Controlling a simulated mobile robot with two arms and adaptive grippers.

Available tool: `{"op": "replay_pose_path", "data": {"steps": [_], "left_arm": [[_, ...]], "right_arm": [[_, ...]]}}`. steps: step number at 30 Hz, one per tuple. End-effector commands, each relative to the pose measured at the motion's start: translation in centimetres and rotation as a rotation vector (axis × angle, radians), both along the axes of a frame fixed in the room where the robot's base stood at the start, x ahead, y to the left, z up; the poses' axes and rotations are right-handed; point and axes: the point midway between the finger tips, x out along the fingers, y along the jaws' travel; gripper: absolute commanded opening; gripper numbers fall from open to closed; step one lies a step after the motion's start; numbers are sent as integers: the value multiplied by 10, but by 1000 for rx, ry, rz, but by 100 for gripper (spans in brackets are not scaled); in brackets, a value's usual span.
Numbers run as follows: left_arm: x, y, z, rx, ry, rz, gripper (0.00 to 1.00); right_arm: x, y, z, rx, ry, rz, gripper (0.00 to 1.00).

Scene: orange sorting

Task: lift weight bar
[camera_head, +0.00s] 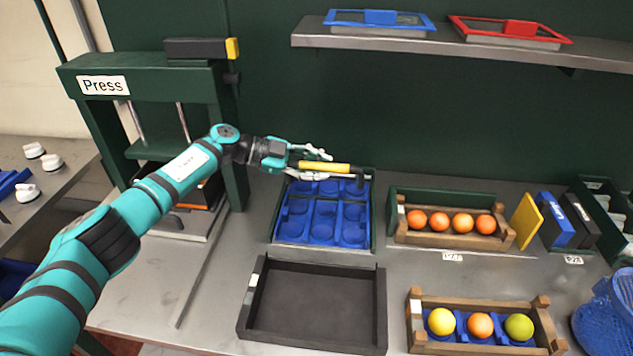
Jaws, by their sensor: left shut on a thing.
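My left gripper (327,167) comes in from the left and is shut on a short yellow bar with a black end (357,173). It holds the bar roughly level above the far part of a blue compartment tray (323,211). On top of the green press (100,86) lies a black bar with a yellow end (198,48), apart from my gripper. I cannot tell which of these is the weight bar. My right gripper is not in view.
An empty black tray (262,338) lies in front. Wooden crates hold oranges (437,238) and mixed fruit (418,338) to the right. A shelf (450,43) with blue and red framed trays is above. A blue mesh basket (605,315) stands at the right edge.

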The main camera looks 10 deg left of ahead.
Motion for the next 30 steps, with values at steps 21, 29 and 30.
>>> {"op": "replay_pose_path", "data": {"steps": [21,29,30], "left_arm": [[8,0,11,-3,-6,0,38],[8,0,9,-1,-5,1,44],[8,1,9,-2,-4,1,44]], "right_arm": [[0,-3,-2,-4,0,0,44],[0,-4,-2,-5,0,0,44],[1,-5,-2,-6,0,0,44]]}}
